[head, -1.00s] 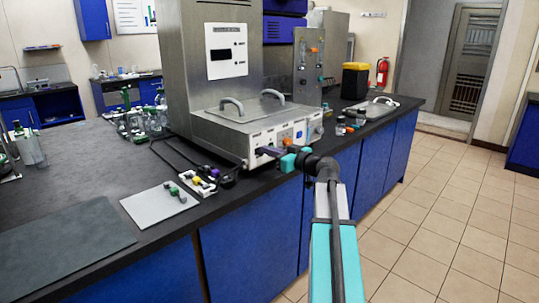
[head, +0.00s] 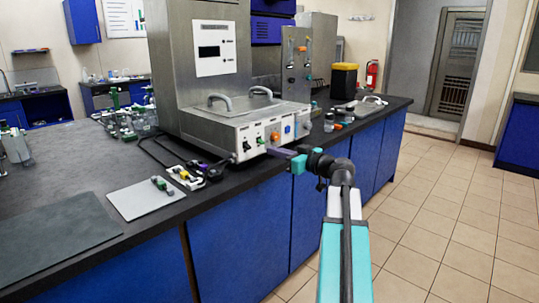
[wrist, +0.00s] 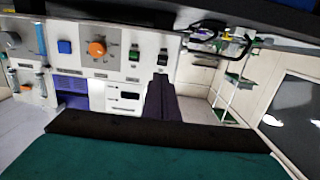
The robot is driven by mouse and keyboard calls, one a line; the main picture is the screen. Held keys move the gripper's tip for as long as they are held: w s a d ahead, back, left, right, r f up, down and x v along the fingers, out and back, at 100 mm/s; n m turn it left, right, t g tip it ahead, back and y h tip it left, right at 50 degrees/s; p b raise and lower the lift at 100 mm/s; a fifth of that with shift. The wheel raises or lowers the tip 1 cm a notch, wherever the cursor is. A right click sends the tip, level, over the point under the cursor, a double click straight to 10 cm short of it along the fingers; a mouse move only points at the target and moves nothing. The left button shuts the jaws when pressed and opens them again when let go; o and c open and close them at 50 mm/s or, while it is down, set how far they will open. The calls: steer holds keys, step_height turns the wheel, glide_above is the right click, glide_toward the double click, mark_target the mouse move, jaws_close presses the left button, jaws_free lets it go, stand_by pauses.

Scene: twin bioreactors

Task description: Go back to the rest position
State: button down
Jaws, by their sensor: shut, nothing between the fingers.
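My gripper (head: 270,151) is shut and empty in the head view. It is held in front of the bioreactor's white control panel (head: 265,137), apart from it as far as I can tell. In the wrist view its closed dark fingers (wrist: 158,100) point at the panel. The panel carries a blue button (wrist: 64,46), an orange knob (wrist: 97,48) and switches. My arm reaches up from the bottom of the head view, over the floor beside the bench.
The black bench (head: 60,165) carries a grey mat (head: 50,246), a light pad (head: 140,203), small coloured connectors (head: 184,176) and glassware (head: 125,122). A yellow-topped bin (head: 344,79) stands at the far end. The tiled floor (head: 440,215) at right is clear.

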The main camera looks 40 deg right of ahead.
steer(key=shift+s+d, duration=0.1)
steer(key=shift+s, duration=0.25)
stand_by(0.3)
